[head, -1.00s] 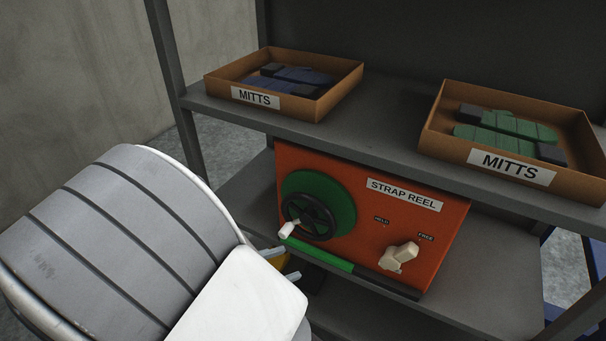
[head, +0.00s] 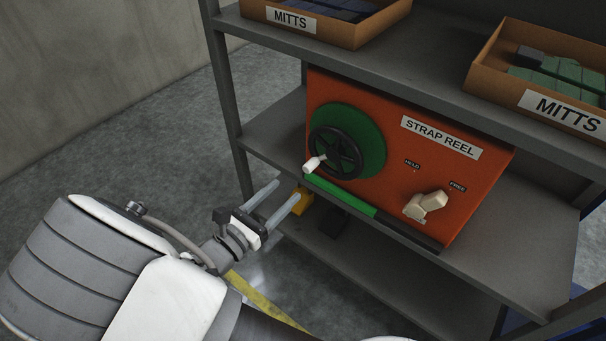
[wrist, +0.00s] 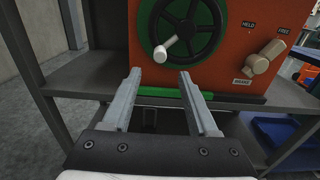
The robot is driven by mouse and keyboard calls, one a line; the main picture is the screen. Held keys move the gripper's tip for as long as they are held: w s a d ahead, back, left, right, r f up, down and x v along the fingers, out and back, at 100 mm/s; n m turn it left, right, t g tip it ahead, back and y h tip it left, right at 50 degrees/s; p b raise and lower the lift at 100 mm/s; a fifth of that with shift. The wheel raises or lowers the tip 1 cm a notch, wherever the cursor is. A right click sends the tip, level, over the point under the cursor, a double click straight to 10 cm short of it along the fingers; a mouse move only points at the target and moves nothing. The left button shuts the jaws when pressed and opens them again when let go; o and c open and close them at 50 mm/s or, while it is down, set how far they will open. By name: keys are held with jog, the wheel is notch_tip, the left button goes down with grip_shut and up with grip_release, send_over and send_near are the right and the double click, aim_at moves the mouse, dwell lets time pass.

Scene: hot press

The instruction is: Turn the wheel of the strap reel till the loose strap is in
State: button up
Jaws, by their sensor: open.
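The strap reel is an orange box (head: 372,90) on the middle shelf. On its front is a black spoked wheel (head: 350,136) before a green disc (head: 372,128), with a white crank handle (head: 314,164) at the wheel's lower left. A flat green strip (head: 340,196), possibly the strap, lies along the box's front bottom edge. A cream lever (head: 428,205) points toward the FREE label. My gripper (head: 288,189) is open and empty, below and left of the handle. In the wrist view its fingers (wrist: 160,73) point toward the wheel (wrist: 190,22), with the handle (wrist: 165,49) beyond the fingertips, apart from them.
The upper shelf holds two cardboard MITTS boxes, left (head: 345,30) and right (head: 490,55). A shelf post (head: 228,100) stands left of the reel. The floor left of the shelves is clear.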

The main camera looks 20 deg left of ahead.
aim_at(306, 171)
jog(key=b+x, duration=0.1)
jog(key=x, duration=0.7)
jog(key=shift+w, duration=0.1)
grip_shut()
dwell(1.2)
